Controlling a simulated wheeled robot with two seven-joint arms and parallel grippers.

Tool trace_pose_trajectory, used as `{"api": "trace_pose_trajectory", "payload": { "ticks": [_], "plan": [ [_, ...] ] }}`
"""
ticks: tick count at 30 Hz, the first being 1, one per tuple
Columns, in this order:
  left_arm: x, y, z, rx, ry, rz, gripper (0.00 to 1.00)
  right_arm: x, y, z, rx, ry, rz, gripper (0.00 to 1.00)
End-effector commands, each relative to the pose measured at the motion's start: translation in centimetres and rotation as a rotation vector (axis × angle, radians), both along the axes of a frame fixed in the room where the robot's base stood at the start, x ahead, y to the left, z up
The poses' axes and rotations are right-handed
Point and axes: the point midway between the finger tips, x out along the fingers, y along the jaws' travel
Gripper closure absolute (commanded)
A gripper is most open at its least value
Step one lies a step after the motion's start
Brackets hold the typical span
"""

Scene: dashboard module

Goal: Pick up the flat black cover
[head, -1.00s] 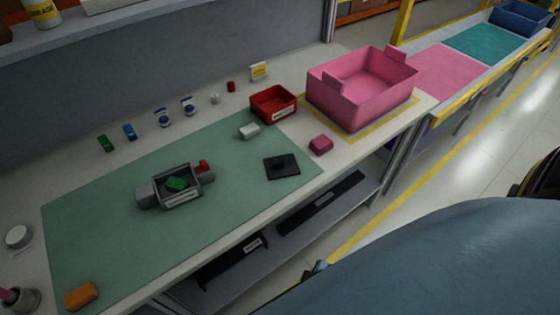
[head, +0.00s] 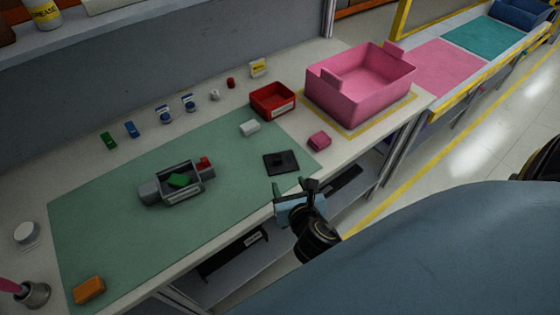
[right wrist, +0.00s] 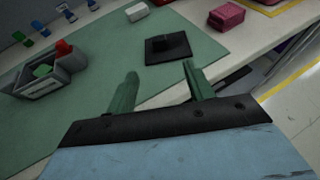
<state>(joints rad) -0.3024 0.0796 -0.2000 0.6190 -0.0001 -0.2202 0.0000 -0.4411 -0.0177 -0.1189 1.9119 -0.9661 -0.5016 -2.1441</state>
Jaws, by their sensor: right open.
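The flat black cover (head: 281,162) lies on the green mat (head: 110,230) near its right end, with a small raised knob on top. It also shows in the right wrist view (right wrist: 168,48), beyond my fingers. My right gripper (head: 294,186) is open and empty at the front edge of the table, just short of the cover and apart from it. In the right wrist view its two green fingers (right wrist: 158,84) stand wide apart. My left gripper is not in view.
A grey housing (head: 178,185) with a green part inside sits mid-mat. A pink block (head: 319,141), a white block (head: 250,128) and a red bin (head: 272,99) are near the cover. A large pink crate (head: 360,88) stands at the right. An orange block (head: 89,290) lies front left.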

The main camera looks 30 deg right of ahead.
Motion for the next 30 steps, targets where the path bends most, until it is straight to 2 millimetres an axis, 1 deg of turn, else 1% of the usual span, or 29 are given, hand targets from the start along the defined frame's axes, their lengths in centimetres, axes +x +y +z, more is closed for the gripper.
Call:
{"api": "trace_pose_trajectory", "payload": {
  "ticks": [1,3,6,9,16,20,24,27,30],
  "plan": [
    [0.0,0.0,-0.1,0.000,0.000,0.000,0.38,1.0,-0.3,-0.3,-0.001,-0.003,0.000,0.47],
    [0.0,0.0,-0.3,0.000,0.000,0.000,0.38,2.3,-0.7,-0.9,0.000,-0.003,-0.001,0.47],
    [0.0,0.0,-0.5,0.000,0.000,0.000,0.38,4.0,-1.3,-1.6,0.001,-0.002,-0.002,0.47],
    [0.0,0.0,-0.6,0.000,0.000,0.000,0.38,5.2,-1.7,-2.2,0.003,-0.002,-0.002,0.47],
    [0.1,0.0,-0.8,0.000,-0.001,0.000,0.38,6.7,-2.2,-2.7,0.004,0.000,-0.003,0.47],
    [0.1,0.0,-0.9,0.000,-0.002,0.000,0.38,8.6,-2.7,-3.0,0.005,-0.003,-0.003,0.47],
    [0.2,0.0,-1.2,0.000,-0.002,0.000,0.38,10.3,-3.2,-3.7,0.005,-0.001,-0.003,0.47],
    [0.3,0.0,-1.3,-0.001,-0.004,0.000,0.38,10.9,-3.4,-4.0,0.006,-0.001,-0.002,0.47],
    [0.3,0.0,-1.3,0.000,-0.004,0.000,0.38,11.0,-3.5,-4.0,0.006,0.000,-0.002,0.47]
  ]
}}
